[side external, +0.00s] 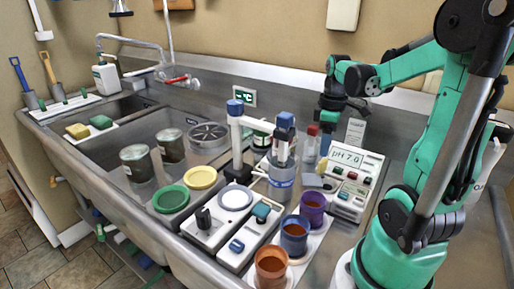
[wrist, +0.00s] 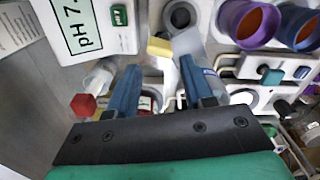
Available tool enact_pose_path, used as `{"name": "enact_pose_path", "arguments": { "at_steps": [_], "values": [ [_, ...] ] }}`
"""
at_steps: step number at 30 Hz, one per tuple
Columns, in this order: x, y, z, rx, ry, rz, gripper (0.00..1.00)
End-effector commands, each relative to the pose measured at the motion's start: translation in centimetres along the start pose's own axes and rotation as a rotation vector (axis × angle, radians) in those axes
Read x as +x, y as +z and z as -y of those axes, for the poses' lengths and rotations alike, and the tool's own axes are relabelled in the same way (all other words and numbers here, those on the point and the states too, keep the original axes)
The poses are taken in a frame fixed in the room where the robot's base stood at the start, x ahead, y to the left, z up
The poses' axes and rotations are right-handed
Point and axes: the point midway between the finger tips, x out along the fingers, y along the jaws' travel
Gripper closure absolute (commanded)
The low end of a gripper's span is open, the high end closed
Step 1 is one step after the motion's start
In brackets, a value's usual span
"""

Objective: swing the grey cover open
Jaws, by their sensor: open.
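A grey piece with a round dark opening (wrist: 183,22) lies beyond my fingertips in the wrist view. A yellow tab (wrist: 160,47) is at its near end. It looks like the grey cover, but I cannot be sure, nor tell how far it is swung. It appears beside the pH meter (side external: 352,178), as a small grey shape (side external: 319,181) in the side view. My gripper (wrist: 159,68) is open, with two blue fingers apart and the yellow tab between and just beyond their tips. In the side view my gripper (side external: 326,148) points down behind the meter's left side.
A red-capped bottle (wrist: 84,105) is close to the left finger. Purple (side external: 312,208), blue (side external: 294,236) and orange (side external: 271,266) cups stand in front of the meter. The sink (side external: 110,150) is farther left.

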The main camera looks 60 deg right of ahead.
Motion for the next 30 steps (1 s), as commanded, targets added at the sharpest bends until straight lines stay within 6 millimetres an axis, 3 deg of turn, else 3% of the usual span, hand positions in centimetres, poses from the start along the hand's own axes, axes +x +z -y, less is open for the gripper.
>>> {"name": "enact_pose_path", "arguments": {
  "at_steps": [6,12,17,30],
  "values": [
    [0.0,0.0,0.0,-0.683,0.0,0.0,0.54],
    [0.0,0.0,0.0,-1.035,0.0,0.0,0.54],
    [0.5,0.0,-0.1,-1.105,0.0,0.0,0.54],
    [5.0,0.0,0.0,-1.103,0.0,0.0,0.54]
  ]
}}
